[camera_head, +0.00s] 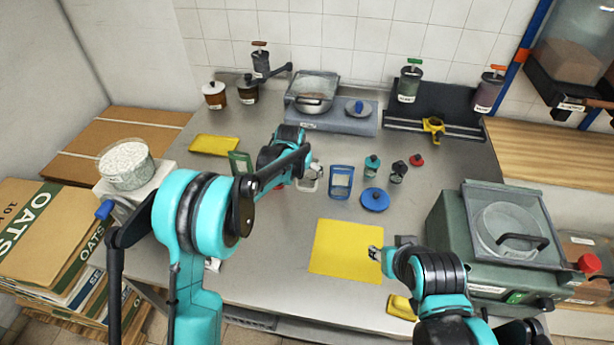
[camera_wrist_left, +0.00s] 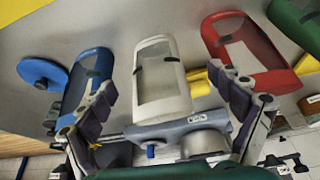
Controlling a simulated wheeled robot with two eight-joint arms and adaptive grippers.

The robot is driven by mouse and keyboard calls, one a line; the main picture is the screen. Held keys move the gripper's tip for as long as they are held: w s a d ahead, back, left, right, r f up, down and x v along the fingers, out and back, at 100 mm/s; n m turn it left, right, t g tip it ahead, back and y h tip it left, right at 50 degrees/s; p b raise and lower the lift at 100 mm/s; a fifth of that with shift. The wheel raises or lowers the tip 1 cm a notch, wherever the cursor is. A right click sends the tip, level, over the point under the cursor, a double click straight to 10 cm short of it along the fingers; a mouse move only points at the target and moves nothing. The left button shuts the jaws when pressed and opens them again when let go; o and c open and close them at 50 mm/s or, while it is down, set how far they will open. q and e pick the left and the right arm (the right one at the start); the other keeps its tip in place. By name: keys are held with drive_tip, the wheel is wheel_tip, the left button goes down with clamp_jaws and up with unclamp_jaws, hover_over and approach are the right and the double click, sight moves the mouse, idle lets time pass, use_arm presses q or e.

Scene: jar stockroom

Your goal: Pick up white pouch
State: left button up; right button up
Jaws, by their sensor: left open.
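The white pouch (camera_wrist_left: 162,78) stands out in the left wrist view, with a clear grey window in its middle. It lies between a blue pouch (camera_wrist_left: 88,80) and a red pouch (camera_wrist_left: 248,55). In the head view the white pouch (camera_head: 309,185) is mostly hidden by my left gripper (camera_head: 308,174). My left gripper is open and empty, its two fingers (camera_wrist_left: 162,88) spread to either side of the white pouch; I cannot tell whether they touch it. My right gripper (camera_head: 376,254) is over the right edge of the yellow mat (camera_head: 340,250); its jaws are too small to read.
The blue pouch (camera_head: 341,182) is close on the right, the green pouch (camera_head: 240,163) on the left. A blue lid (camera_head: 375,199) and small jars (camera_head: 372,166) are farther right. A grey scale (camera_head: 345,120) stands behind, a green machine (camera_head: 490,240) at right.

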sight(307, 180)
use_arm(q)
drive_tip(key=shift+w+d+f, duration=0.1)
drive_tip(key=shift+d+f, duration=0.2)
drive_tip(key=b+x, duration=0.1)
drive_tip(key=x, duration=0.3)
drive_tip(key=b+x, duration=0.1)
drive_tip(key=x, duration=0.3)
drive_tip(key=shift+w+d+b, duration=0.15)
drive_tip(key=shift+w+b, duration=0.15)
drive_tip(key=shift+b, duration=0.1)
drive_tip(key=shift+c, duration=0.6)
drive_tip(key=c, duration=1.1)
